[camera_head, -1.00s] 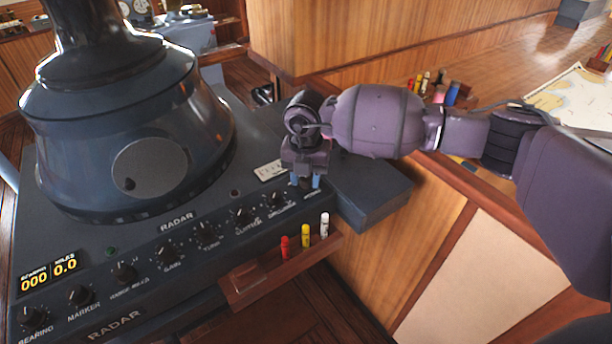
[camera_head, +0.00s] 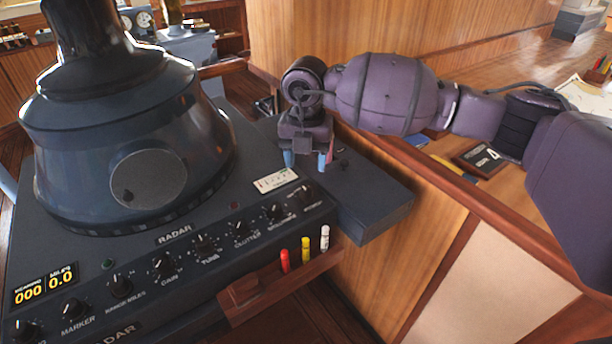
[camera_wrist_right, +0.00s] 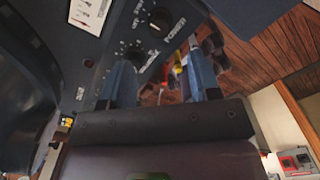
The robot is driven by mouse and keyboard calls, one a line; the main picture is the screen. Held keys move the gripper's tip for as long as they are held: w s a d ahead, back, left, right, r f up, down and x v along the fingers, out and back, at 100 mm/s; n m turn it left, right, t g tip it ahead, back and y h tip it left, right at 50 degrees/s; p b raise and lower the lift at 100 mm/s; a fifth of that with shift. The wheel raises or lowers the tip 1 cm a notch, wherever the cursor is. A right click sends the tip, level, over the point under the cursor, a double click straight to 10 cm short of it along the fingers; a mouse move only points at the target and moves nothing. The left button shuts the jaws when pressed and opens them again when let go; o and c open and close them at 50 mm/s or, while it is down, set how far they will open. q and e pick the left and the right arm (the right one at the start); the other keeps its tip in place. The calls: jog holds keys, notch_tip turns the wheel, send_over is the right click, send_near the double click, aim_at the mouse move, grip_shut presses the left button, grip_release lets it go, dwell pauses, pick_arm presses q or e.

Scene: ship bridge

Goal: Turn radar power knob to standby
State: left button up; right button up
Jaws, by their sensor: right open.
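The radar console (camera_head: 140,235) carries a row of black knobs along its sloped front panel. The power knob (camera_head: 305,192) is the last at the right end; in the wrist view it shows at the top (camera_wrist_right: 160,17), with small position labels beside it. I cannot read its setting for sure. My right gripper (camera_head: 306,162) is open and empty, its blue fingers pointing down, above and behind the power knob and apart from it. In the wrist view the fingers (camera_wrist_right: 160,78) stand wide apart with nothing between them. My left gripper is not in view.
A wooden tray with red, yellow and white markers (camera_head: 305,250) sticks out below the panel's right end. A white label card (camera_head: 275,180) lies behind the knobs. The large radar hood (camera_head: 130,130) stands at left. A wooden cabinet (camera_head: 420,225) borders the right.

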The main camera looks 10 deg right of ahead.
jog(key=shift+r, duration=1.15)
